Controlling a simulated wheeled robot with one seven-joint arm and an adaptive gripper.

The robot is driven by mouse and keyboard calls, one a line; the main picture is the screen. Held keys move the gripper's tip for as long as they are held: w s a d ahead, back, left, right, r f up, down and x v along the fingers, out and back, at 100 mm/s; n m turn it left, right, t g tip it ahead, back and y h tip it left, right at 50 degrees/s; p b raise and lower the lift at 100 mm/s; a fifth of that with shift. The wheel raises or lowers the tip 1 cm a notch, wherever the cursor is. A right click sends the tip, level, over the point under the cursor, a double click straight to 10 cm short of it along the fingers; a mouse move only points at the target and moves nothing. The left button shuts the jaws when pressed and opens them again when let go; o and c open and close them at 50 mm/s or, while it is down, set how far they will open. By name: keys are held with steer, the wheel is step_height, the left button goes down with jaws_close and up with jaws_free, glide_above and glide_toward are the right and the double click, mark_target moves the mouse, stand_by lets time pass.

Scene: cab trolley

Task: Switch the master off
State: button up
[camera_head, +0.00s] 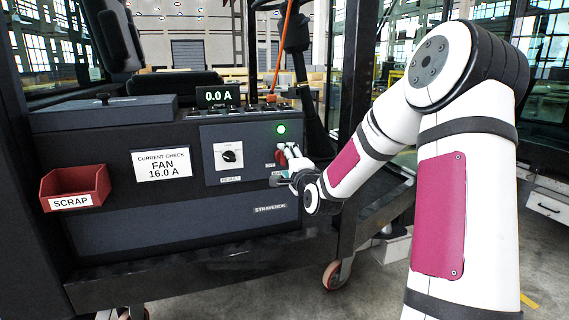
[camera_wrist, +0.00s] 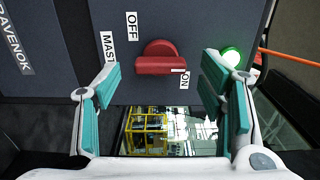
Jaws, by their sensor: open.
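The red master switch (camera_wrist: 160,50) is on the dark panel in the wrist view, with its grip bar lying across the picture. The bar's right end is beside the "ON" label (camera_wrist: 184,80); the "OFF" label (camera_wrist: 131,25) is to the upper left. A label reading "MAST" (camera_wrist: 108,48) is partly hidden by a finger. In the head view my gripper (camera_head: 284,162) is at the panel and mostly hides the switch.
A green lamp (camera_head: 281,129) is lit above the switch. The display (camera_head: 218,97) reads 0.0 A. A black selector knob (camera_head: 229,156) is left of my gripper. A "CURRENT CHECK FAN 16.0 A" card (camera_head: 162,164) and a red scrap bin (camera_head: 75,187) are farther left.

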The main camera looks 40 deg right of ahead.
steer(key=shift+x, duration=1)
steer(key=c, duration=1.2)
steer(key=shift+o, duration=0.2)
